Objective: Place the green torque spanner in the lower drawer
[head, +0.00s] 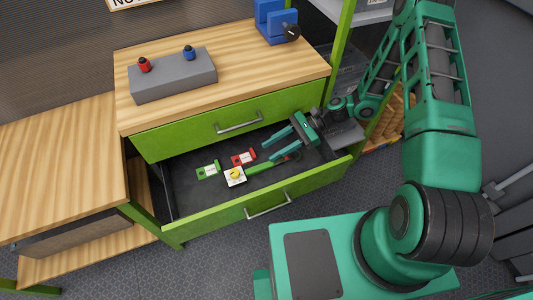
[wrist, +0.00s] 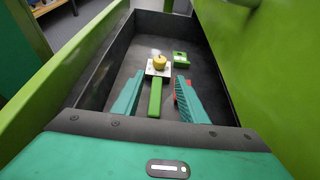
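The lower drawer (head: 300,193) is pulled open. In it lies a long green bar, which looks like the green torque spanner (head: 262,165). In the head view its left end meets a white square piece with a yellow knob (head: 235,175); I cannot tell whether they are joined. My gripper (head: 267,154) is inside the drawer space, fingers apart and empty. In the wrist view the green bar (wrist: 155,97) shows between the two fingers (wrist: 159,76), apart from both.
A red and white piece (head: 243,157) and a green and white piece (head: 208,169) also lie in the drawer. The shut upper drawer (head: 200,138) is above. A grey box with red and blue knobs (head: 173,78) and a blue vise (head: 275,22) stand on the wooden top.

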